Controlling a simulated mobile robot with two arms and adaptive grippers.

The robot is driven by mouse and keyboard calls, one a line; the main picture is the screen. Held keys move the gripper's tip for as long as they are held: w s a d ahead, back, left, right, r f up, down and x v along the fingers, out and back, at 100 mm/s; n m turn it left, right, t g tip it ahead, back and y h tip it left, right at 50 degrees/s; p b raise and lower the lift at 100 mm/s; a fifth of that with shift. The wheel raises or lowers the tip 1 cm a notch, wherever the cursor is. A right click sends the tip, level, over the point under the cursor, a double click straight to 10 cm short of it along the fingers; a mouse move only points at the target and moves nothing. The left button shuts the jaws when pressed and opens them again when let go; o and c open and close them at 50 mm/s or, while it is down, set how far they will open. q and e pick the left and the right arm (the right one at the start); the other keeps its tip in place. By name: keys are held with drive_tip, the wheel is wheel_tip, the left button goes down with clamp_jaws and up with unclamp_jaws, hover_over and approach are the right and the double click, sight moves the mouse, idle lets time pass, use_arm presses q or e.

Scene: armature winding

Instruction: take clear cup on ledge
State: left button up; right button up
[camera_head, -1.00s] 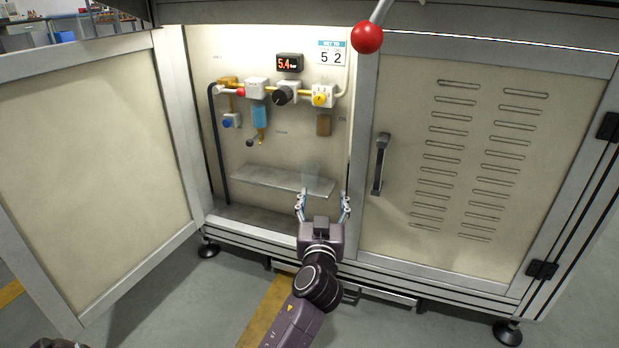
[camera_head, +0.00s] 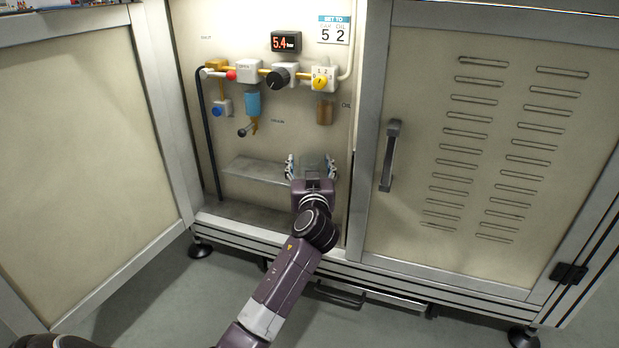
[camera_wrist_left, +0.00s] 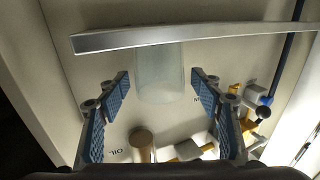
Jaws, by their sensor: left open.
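The clear cup (camera_head: 312,161) is faint in the head view. It stands on the ledge (camera_head: 255,171) inside the open cabinet, at the ledge's right end. My left gripper (camera_head: 311,170) is open in front of it. In the left wrist view, which looks upside down, the translucent cup (camera_wrist_left: 160,75) shows between the two blue-padded fingers of the left gripper (camera_wrist_left: 161,82), with gaps on both sides. The ledge (camera_wrist_left: 190,36) crosses the top of that view. My right gripper is not in view.
The open door (camera_head: 85,130) is at left, the closed vented door (camera_head: 480,150) at right.

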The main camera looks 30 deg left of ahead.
use_arm(q)
drive_tip(key=shift+w+a, duration=0.1)
drive_tip(key=shift+w, duration=0.05)
drive_tip(key=c, duration=1.1)
drive_tip(key=shift+r, duration=0.1)
